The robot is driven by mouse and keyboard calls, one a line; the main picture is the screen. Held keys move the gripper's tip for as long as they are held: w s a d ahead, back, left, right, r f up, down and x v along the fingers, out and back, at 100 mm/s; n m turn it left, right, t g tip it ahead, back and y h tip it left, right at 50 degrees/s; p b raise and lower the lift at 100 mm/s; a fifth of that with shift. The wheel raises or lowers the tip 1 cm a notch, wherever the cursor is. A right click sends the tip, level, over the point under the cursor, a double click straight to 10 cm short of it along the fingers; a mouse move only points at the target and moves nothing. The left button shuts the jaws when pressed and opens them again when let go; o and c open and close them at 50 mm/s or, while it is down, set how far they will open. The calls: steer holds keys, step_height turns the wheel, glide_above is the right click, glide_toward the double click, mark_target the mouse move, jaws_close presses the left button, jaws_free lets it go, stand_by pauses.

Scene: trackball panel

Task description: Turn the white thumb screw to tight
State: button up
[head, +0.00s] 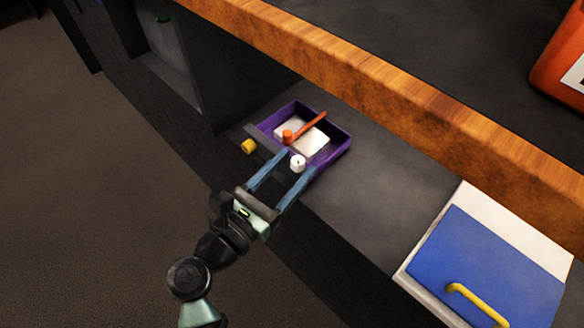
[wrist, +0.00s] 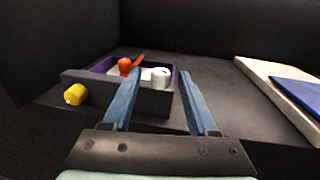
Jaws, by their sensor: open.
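The white thumb screw (head: 298,162) is a small white knob with a dark mark on its top. It sits at the front edge of a purple tray-like panel (head: 340,152). In the wrist view the white screw (wrist: 161,77) shows just beyond and between my finger tips, nearer the left finger. My gripper (head: 292,164) has two blue fingers spread apart and nothing between them; it also shows in the wrist view (wrist: 160,75). In the head view the tips reach to either side of the white screw. I cannot tell whether they touch it.
An orange knob with a long lever (head: 310,127) stands on the white plate inside the purple tray. A yellow knob (head: 248,146) is on the grey front at left. A blue panel with a yellow handle (head: 500,265) lies to the right. A wooden edge (head: 400,120) runs above.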

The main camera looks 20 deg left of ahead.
steer(key=shift+w+d, duration=0.1)
steer(key=shift+w, duration=0.15)
jaws_close()
